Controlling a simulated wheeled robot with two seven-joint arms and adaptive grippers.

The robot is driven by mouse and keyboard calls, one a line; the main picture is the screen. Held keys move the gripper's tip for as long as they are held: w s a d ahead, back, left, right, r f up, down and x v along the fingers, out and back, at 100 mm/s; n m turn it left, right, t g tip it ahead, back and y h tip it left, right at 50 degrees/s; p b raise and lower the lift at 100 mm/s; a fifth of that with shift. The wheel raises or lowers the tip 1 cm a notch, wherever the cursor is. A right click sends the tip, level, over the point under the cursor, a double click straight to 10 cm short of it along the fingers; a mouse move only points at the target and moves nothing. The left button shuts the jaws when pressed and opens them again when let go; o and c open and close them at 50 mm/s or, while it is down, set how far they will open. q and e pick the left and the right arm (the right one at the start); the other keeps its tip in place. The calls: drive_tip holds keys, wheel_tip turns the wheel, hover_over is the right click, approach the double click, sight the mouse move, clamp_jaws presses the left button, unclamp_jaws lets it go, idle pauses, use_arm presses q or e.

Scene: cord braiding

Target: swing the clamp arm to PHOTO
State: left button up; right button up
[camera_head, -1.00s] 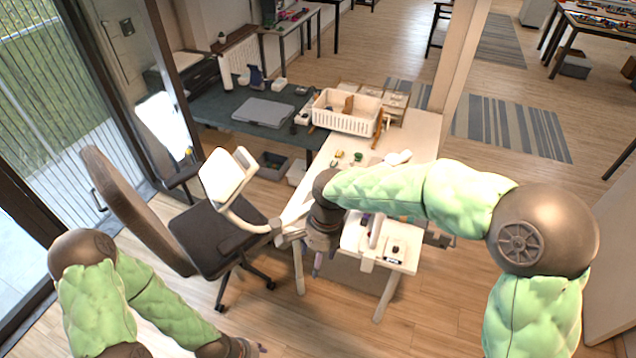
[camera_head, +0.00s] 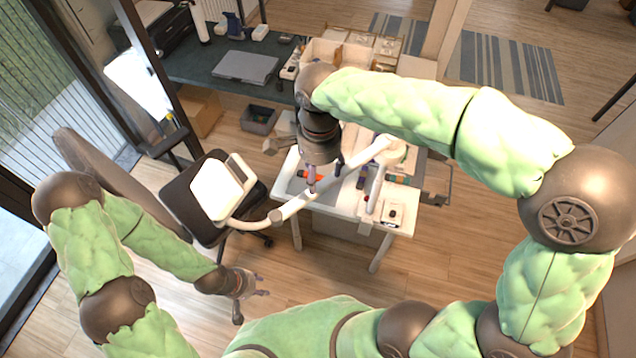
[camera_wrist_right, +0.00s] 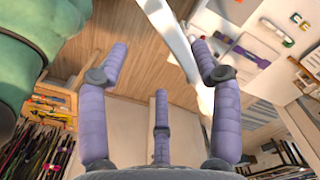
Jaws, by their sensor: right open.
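The white clamp arm (camera_head: 345,181) runs from a round white joint (camera_head: 397,151) at the table's right down to the left. It ends in a curved tube and a white flat panel (camera_head: 222,188) over the dark chair. My right gripper (camera_head: 312,186) points down at the arm's middle and covers part of it. In the right wrist view its fingers (camera_wrist_right: 160,65) are spread, and the white arm (camera_wrist_right: 178,45) passes close by the right-hand finger; contact cannot be told. My left gripper (camera_head: 262,287) hangs low over the floor, away from the arm, with fingers apart. No PHOTO mark is readable.
The white table (camera_head: 345,208) carries a small white box (camera_head: 392,212) and coloured small items. A dark chair (camera_head: 190,205) stands under the panel. A dark desk (camera_head: 200,65) with a grey case (camera_head: 245,66) is behind. Floor in front of the table is clear.

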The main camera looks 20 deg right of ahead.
sight(318, 190)
drive_tip(key=f, duration=0.6)
drive_tip(key=shift+w, duration=0.35)
drive_tip(key=shift+s+f, duration=0.15)
drive_tip(key=shift+f, duration=0.5)
drive_tip(key=shift+w+f, duration=0.2)
drive_tip(key=shift+f, duration=0.05)
drive_tip(key=shift+s, duration=0.1)
clamp_jaws()
